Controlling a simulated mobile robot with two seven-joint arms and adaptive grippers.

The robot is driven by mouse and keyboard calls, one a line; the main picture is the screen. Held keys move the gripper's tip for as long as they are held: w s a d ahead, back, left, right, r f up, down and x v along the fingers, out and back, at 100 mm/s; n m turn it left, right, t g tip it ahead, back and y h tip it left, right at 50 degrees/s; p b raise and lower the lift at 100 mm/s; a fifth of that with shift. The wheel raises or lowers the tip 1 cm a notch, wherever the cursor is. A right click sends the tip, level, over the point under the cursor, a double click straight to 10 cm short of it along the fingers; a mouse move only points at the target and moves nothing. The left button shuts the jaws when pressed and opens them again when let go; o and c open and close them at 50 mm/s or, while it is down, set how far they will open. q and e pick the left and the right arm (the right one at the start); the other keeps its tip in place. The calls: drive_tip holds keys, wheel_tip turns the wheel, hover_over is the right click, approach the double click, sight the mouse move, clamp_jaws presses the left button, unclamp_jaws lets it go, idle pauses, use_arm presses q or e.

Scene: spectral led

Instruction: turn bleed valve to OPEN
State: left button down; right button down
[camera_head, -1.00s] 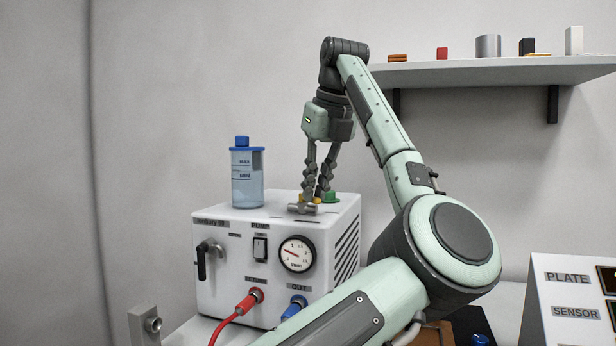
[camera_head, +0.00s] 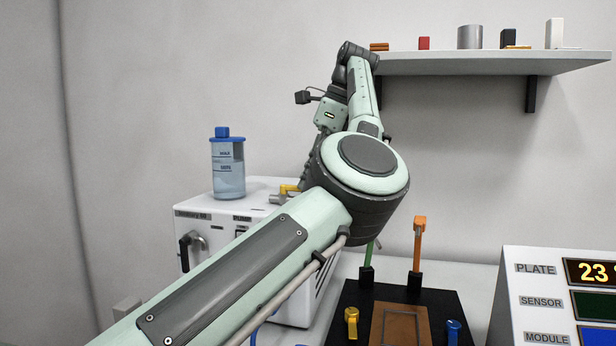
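The white box (camera_head: 221,200) with a pump label stands at the left. On its top, partly behind my arm, a small grey fitting (camera_head: 277,198) and a yellow part (camera_head: 290,188) show; they look like the bleed valve, but its label and setting cannot be read. My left arm comes in from the lower left and crosses in front of the box. The body of my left gripper (camera_head: 328,116) shows above the box's right part. Its fingers are hidden behind my arm, so I cannot tell whether they touch the valve. My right gripper is not in view.
A blue-capped bottle (camera_head: 228,168) stands on the box, left of the valve. At lower right is a black board (camera_head: 455,302) with yellow, orange and blue clamps. A display panel (camera_head: 520,310) stands at the right edge. A shelf (camera_head: 480,64) with small items hangs behind.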

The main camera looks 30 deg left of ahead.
use_arm(q)
drive_tip(key=shift+w+r, duration=0.1)
drive_tip(key=shift+w, duration=0.05)
idle(0.4)
drive_tip(key=c, duration=1.6)
unclamp_jaws()
drive_tip(key=shift+o, duration=0.2)
